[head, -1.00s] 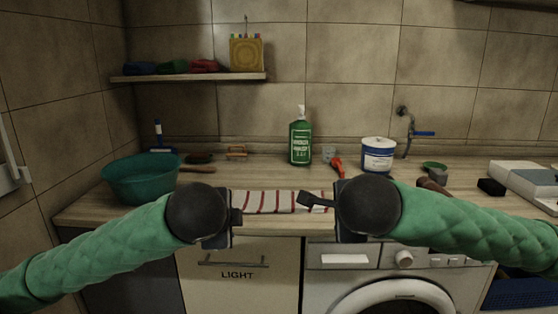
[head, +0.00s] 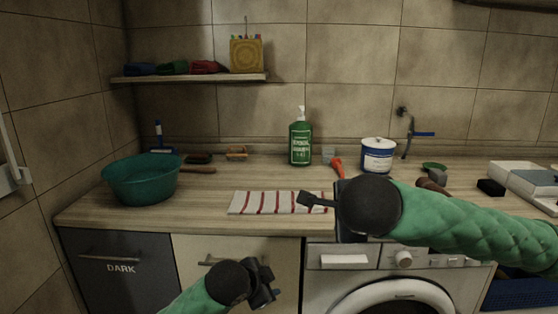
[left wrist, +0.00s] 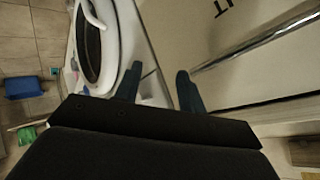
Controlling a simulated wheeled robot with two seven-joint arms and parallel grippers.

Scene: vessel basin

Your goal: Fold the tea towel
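The tea towel (head: 265,203) is white with red stripes. In the head view it lies flat as a narrow strip near the counter's front edge. My left gripper (head: 268,285) is below the counter edge, in front of the cream cabinet door, apart from the towel. In the left wrist view its two fingers (left wrist: 158,88) stand apart with nothing between them. My right gripper (head: 318,203) is at the towel's right end; a dark finger reaches over it. Whether it grips the cloth cannot be told, and my wrist hides part of that area.
A teal basin (head: 141,180) stands left on the wooden counter (head: 210,215). A green bottle (head: 300,141), a white-and-blue tub (head: 378,156) and a red-handled tool (head: 338,167) stand behind the towel. A cabinet handle (left wrist: 252,44) is close to my left gripper.

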